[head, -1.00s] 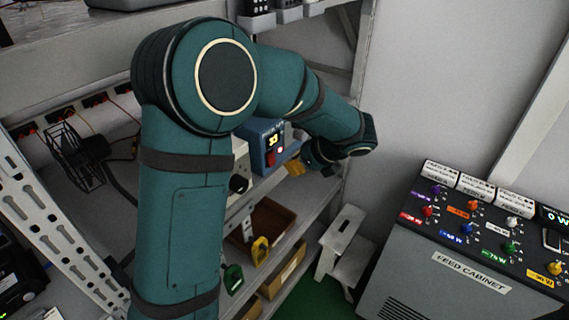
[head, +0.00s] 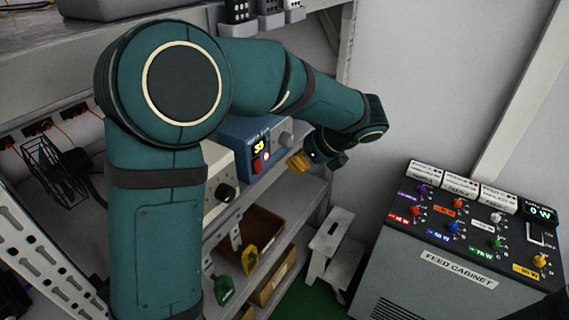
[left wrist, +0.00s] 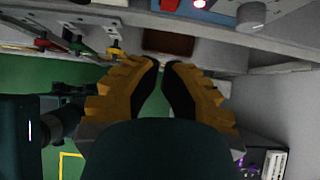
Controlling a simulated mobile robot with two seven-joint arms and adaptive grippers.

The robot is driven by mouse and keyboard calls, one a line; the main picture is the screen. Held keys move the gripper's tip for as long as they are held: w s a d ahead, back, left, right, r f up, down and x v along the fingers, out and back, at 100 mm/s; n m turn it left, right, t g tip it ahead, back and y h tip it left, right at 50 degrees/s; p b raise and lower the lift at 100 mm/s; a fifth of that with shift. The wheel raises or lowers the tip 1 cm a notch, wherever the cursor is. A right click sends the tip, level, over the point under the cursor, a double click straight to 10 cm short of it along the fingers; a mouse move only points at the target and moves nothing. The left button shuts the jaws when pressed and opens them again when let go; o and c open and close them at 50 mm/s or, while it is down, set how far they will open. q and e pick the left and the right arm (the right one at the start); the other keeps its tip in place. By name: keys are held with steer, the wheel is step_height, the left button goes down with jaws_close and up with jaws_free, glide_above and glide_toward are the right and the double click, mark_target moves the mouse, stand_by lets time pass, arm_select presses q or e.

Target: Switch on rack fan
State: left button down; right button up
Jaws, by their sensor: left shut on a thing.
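A blue box (head: 240,137) with a lit yellow display stands on the middle rack shelf. A black wire-cage fan (head: 52,172) is at the left. My left gripper (head: 297,161) has orange fingers and is apart from the box, in front of its right side. In the left wrist view its black-padded fingers (left wrist: 163,66) are close together; what they grip cannot be made out. The knob (left wrist: 250,14) and a glowing light (left wrist: 200,4) show at that view's top. My right gripper is not seen.
A white unit with a black knob (head: 226,192) stands left of the box. Yellow (head: 249,259) and green (head: 224,290) handles hang below. A white step stool (head: 333,245) and the feed cabinet (head: 440,285), reading 0 W, stand at right.

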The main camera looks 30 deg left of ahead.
mark_target(258, 166)
arm_select(q)
steer(key=shift+d+f+h, duration=0.15)
steer(key=shift+f+h, duration=0.15)
steer(key=shift+f, duration=0.05)
steer(key=shift+a+r+x, duration=0.3)
steer(key=shift+a+x, duration=0.05)
steer(key=shift+x, duration=1.8)
steer(key=shift+a+r+x, duration=0.25)
steer(key=shift+a+x, duration=0.15)
steer(key=shift+x, duration=1.75)
steer(key=shift+a+r+x, duration=0.3)
steer(key=shift+a+x, duration=0.05)
steer(key=shift+x, duration=1.8)
steer(key=shift+w, duration=0.1)
